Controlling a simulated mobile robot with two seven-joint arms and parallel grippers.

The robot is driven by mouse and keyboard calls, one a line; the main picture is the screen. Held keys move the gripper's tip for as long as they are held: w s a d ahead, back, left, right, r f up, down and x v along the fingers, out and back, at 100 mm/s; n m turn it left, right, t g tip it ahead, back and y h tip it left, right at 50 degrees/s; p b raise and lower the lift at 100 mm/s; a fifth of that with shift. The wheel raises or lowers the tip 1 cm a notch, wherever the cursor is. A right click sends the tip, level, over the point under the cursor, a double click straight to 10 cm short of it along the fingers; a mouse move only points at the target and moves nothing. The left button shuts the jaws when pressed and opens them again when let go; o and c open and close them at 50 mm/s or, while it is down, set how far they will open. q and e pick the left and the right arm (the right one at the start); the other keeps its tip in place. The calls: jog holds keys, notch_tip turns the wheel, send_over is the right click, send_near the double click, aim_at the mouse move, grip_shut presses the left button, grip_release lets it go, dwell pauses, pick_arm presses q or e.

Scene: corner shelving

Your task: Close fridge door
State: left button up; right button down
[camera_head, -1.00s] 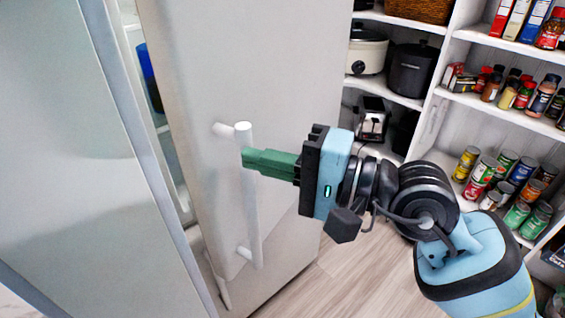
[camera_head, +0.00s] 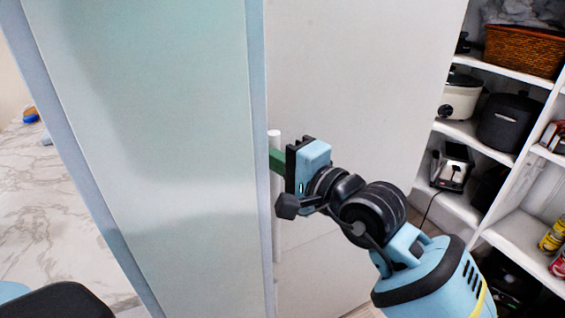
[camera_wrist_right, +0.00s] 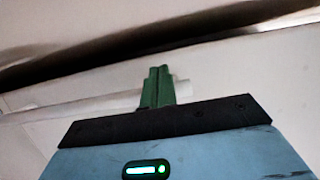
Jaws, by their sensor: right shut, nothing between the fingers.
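The white fridge door (camera_head: 360,90) fills the middle of the head view. Its white vertical bar handle (camera_head: 276,225) stands at the edge of a frosted panel (camera_head: 170,130), which covers what lies to the left. My right gripper (camera_head: 277,160) is at the upper part of the handle, its tips partly hidden. In the wrist view its green fingers (camera_wrist_right: 158,87) are together and empty, against or just in front of the handle (camera_wrist_right: 70,112); contact is unclear. A dark gap (camera_wrist_right: 150,45) runs above the white surface there. My left gripper is out of view.
White shelves (camera_head: 515,150) with a basket (camera_head: 525,48), a slow cooker (camera_head: 460,97), a dark pot (camera_head: 508,122) and a toaster (camera_head: 452,166) stand at the right. A marble surface (camera_head: 50,195) lies at the left.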

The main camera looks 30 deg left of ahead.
jog(key=shift+w+a, duration=0.25)
jog(key=shift+a, duration=0.1)
dwell(0.3)
jog(key=v, duration=0.7)
jog(key=shift+s+d, duration=0.2)
jog(key=shift+d, duration=0.2)
